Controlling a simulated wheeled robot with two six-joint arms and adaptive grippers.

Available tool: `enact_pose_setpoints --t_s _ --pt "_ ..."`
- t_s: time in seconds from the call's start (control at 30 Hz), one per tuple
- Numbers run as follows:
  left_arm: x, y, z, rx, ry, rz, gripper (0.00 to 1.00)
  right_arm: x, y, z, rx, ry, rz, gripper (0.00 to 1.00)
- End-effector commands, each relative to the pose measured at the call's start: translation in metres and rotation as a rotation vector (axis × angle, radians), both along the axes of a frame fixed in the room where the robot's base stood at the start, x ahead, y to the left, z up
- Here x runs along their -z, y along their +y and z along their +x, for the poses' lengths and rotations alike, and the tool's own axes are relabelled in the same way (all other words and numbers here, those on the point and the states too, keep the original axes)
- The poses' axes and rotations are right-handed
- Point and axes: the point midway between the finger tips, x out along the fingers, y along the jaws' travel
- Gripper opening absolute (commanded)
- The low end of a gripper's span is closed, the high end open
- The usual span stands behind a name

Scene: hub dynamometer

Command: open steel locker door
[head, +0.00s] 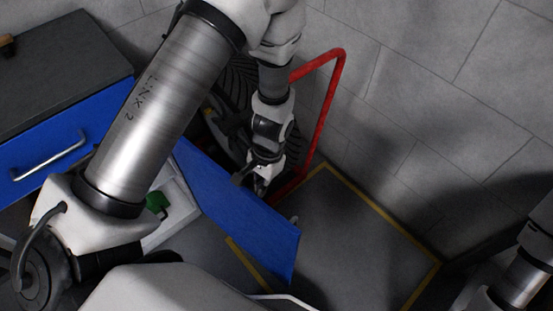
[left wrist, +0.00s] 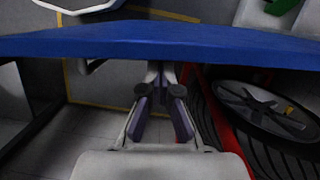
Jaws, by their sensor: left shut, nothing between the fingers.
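The blue steel locker door (head: 240,215) stands swung out as a slanted panel in the middle of the head view. It also crosses the left wrist view as a wide blue band (left wrist: 200,42). My left gripper (head: 260,188) is at the door's upper edge, on the side toward the wheel. Its fingers (left wrist: 162,100) are shut and empty, pointing toward the door. I cannot tell whether they touch it. My right gripper is not in view.
A blue cabinet front with a silver handle (head: 48,157) is at left, under a dark top (head: 60,70). A red tube frame (head: 325,115) and a tyred wheel (left wrist: 262,105) stand close to my left gripper. Yellow-lined floor (head: 350,235) to the right is clear.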

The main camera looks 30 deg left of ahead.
Motion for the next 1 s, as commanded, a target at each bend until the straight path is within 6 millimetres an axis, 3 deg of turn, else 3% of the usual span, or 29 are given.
enact_pose_setpoints --t_s 0.13,0.53,1.0 --pt "-0.001 0.001 -0.009 0.025 0.0 0.0 0.0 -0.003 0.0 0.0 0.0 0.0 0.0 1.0" --pt "-0.008 0.001 -0.006 0.024 -0.004 0.0 0.0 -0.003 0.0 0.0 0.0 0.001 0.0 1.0" --pt "-0.107 -0.005 0.018 0.025 -0.004 0.0 0.0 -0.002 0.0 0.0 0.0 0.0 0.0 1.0"
